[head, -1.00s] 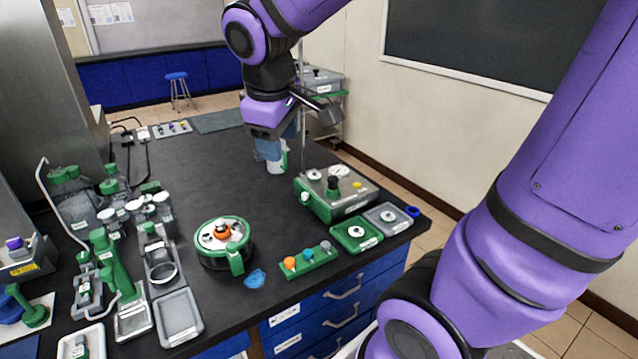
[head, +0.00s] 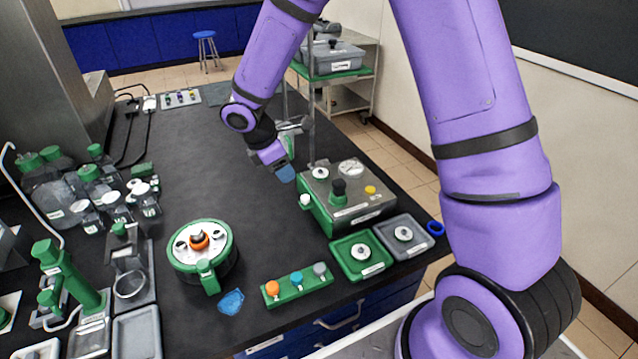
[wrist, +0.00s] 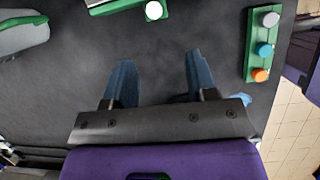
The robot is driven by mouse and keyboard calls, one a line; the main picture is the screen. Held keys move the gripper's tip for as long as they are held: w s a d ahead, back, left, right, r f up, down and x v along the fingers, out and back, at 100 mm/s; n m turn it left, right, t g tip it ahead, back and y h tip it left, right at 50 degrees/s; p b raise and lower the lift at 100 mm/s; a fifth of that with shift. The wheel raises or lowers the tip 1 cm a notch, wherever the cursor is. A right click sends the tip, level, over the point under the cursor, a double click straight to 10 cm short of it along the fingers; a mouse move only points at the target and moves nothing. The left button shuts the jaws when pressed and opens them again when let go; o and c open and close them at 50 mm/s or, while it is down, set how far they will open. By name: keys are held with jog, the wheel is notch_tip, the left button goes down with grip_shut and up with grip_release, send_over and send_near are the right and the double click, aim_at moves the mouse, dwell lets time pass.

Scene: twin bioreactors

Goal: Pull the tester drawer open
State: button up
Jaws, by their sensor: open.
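The tester (head: 345,205) is a green and grey box with a black knob, a white dial and a yellow button on top. A white round knob (head: 305,201) sticks out of its green left side; it also shows at the top of the wrist view (wrist: 153,10). No open drawer shows on the tester. My gripper (head: 284,172) is left of and beyond the tester, low over the black bench. In the wrist view its blue fingers (wrist: 160,72) are apart with nothing between them, and the white knob lies ahead of them, not touched.
A green strip with coloured knobs (head: 297,286), a green tray (head: 361,256) and a grey tray (head: 403,236) lie near the tester. A round green-rimmed device (head: 200,247) stands to the left. A grey and green object (wrist: 20,36) is left in the wrist view. Bare bench surrounds my gripper.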

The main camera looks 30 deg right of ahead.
aim_at(303, 197)
jog(key=shift+n, duration=0.4)
jog(key=x, duration=0.8)
jog(key=w+x, duration=0.1)
jog(key=x, duration=0.4)
jog(key=shift+r, duration=0.1)
